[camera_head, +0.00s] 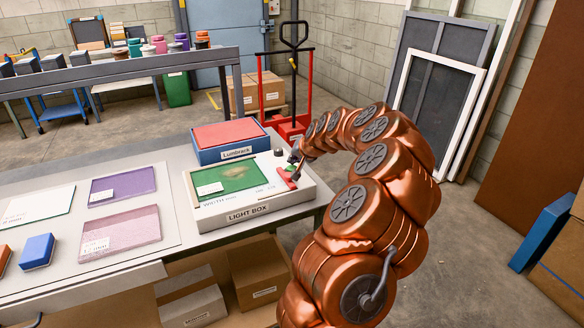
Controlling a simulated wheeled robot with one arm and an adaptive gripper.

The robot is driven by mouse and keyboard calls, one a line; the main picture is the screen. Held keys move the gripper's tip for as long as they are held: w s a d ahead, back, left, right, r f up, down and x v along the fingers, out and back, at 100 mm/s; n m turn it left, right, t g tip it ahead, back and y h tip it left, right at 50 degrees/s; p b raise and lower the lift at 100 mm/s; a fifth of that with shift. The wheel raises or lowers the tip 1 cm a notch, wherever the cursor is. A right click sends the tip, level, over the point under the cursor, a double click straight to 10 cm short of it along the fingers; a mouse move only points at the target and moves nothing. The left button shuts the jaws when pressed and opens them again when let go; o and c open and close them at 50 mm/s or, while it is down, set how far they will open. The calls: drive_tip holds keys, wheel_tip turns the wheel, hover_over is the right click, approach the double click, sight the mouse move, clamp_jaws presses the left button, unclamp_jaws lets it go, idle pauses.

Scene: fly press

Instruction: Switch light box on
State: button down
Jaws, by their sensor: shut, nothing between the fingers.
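The light box (250,213) is a white, low box with a "LIGHT BOX" label on its front, standing at the right end of the table. A green sheet (228,178) with a pale patch lies on its top. My gripper (288,178) is at the right end of the box top, small and partly hidden by my copper-coloured arm. It is shut and holds nothing. A red part shows right at the gripper; I cannot tell whether it is a switch or whether the gripper touches it. A small dark knob (278,152) shows near the box's back right corner.
Coloured sheets (122,185) and a blue block (37,250) lie to the left. A red pallet truck (292,125) stands behind the table. Open floor (480,260) lies to the right.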

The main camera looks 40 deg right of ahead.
sight(293, 168)
drive_tip(key=shift+f, duration=0.15)
drive_tip(key=shift+f+b, duration=0.3)
drive_tip(key=shift+b, duration=0.25)
drive_tip(key=shift+f, duration=0.15)
idle(0.4)
drive_tip(key=shift+r, duration=0.65)
drive_tip(key=shift+r, duration=3)
